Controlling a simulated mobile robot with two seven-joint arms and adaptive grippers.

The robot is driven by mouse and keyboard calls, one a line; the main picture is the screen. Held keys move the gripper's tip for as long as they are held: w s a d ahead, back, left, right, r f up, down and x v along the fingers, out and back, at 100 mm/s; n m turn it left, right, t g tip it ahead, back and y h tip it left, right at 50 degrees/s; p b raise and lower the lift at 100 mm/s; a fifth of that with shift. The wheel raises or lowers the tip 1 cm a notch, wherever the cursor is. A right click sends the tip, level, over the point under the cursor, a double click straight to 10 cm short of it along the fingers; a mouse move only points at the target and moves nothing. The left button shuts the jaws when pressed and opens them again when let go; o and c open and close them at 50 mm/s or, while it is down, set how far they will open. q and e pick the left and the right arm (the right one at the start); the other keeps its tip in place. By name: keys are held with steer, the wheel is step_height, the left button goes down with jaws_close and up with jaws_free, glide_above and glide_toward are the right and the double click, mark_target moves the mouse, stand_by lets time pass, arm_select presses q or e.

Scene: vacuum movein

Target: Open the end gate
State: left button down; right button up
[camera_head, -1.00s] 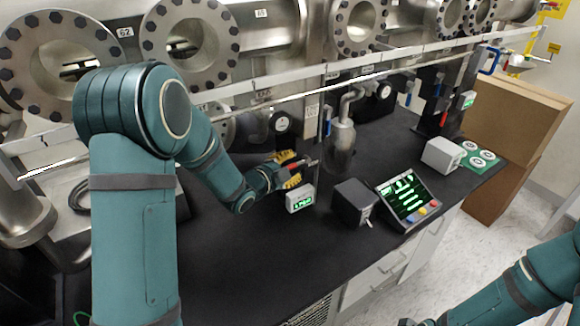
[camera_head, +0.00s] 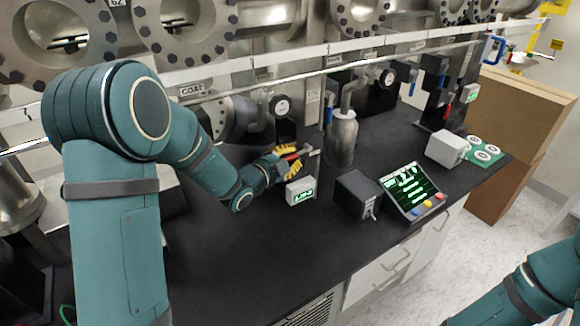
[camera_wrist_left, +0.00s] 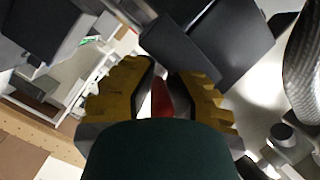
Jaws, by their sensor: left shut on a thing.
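My left gripper (camera_head: 296,158), with yellow ridged fingers, reaches in from the left over the black bench. It is shut on a red handle (camera_wrist_left: 162,97) that shows between the fingers in the left wrist view. No part is clearly labelled as the end gate. My right forearm (camera_head: 530,290) shows at the lower right; its gripper is out of view.
A metal bottle (camera_head: 342,138), a dark box (camera_head: 357,194) and a control console (camera_head: 413,192) stand to the right of the gripper. Large flanged chambers (camera_head: 185,25) and a long rail line the back. Cardboard boxes (camera_head: 525,110) stand beyond the bench. The front left benchtop is clear.

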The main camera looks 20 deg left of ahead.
arm_select(q)
steer(key=shift+w+d+f+n+t+h+b, duration=0.15)
steer(key=shift+f+n+t+h+b, duration=0.15)
steer(key=shift+t+b, duration=0.75)
steer(key=shift+w+d+f+n+t+h+b, duration=0.15)
steer(key=shift+f+n+t+b, duration=0.25)
steer(key=shift+t+b, duration=0.65)
steer(key=shift+w+f+n+t+h+b, duration=0.25)
steer(key=shift+t+b, duration=0.35)
steer(key=shift+b, duration=0.85)
steer(key=shift+f, duration=0.1)
steer(key=c, duration=1)
jaws_free()
steer(key=shift+f, duration=0.1)
steer(key=shift+s, duration=0.1)
steer(key=v, duration=1.2)
